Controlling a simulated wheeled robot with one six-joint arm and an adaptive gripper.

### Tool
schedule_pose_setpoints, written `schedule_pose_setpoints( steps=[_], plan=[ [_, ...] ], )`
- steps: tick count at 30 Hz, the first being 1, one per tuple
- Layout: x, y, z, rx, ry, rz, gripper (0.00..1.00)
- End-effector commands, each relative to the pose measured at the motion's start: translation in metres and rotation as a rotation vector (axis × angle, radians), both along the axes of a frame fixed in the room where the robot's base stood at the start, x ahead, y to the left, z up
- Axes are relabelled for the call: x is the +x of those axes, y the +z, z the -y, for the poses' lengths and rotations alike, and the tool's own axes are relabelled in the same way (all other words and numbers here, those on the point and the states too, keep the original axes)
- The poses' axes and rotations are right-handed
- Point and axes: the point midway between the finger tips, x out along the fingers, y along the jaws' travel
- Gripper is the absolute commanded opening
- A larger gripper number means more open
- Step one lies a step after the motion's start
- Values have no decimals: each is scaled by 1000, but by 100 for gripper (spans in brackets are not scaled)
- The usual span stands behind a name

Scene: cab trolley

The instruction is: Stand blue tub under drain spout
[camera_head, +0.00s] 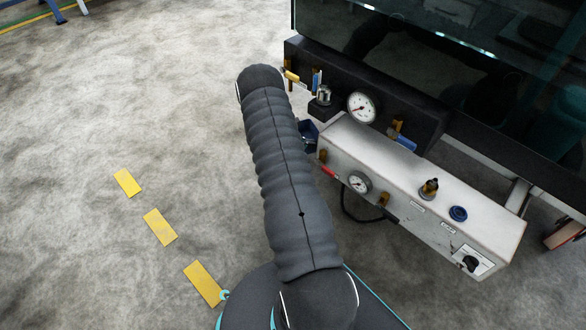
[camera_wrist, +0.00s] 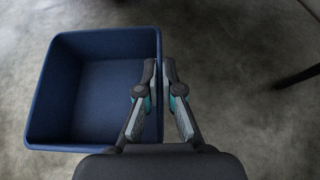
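The blue tub (camera_wrist: 105,95) is an open, square-rimmed box at the left of the wrist view, and it looks empty. My gripper (camera_wrist: 160,78) has one finger inside the tub and one outside, closed on its right wall. In the head view a small dark blue part of the tub (camera_head: 309,131) shows between my arm and the white panel box. My arm hides the rest, and my gripper is hidden there. Brass fittings (camera_head: 291,76) stick out at the left end of the dark panel. I cannot tell which one is the drain spout.
The dark panel with a gauge (camera_head: 361,107) and the white box (camera_head: 430,190) with a gauge and knobs stand close right of my arm. A black hose (camera_head: 356,214) loops below the box. The concrete floor left is clear, with yellow dashes (camera_head: 160,227).

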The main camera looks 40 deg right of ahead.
Motion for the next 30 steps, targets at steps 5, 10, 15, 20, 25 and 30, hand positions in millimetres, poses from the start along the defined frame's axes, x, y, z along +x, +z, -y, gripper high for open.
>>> schedule_pose_setpoints(
  steps=[5, 10, 15, 20, 25, 30],
  plan=[
    [-1, -22, -37, 0, 2, -2, 0],
    [-3, -38, -63, -1, 1, -1, 0],
    [-4, -44, -74, -1, 0, 1, 0],
    [-4, -57, -75, -1, 0, 0, 0],
    [-4, -80, -74, -1, 0, 0, 0],
    [-3, -84, -74, -1, 0, 1, 0]
  ],
)
